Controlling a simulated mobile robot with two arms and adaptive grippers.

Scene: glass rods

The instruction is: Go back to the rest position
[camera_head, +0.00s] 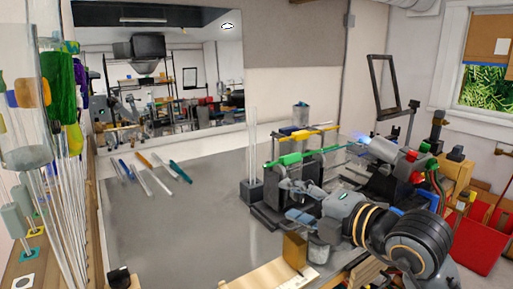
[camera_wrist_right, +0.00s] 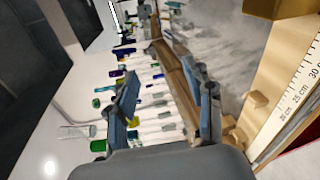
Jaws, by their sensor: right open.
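My right gripper (camera_head: 292,202) hangs over the right part of the grey worktop (camera_head: 190,220), left of its grey arm. It is open, and I see nothing held between its fingers. In the right wrist view the gripper (camera_wrist_right: 168,100) has its two blue-padded fingers spread apart. Between and beyond them is a wooden rack edge (camera_wrist_right: 178,78) beside rows of coloured and clear glass rods (camera_wrist_right: 155,100); the fingers look apart from these. My left gripper is not in view.
Several coloured rods (camera_head: 145,162) lie at the worktop's back left. Clear rods (camera_head: 252,140) stand in a dark holder (camera_head: 252,190). A lit torch (camera_head: 392,154) and a green rod (camera_head: 310,155) are close behind the right gripper. A wooden ruler (camera_head: 265,275) lies in front. The worktop's middle is clear.

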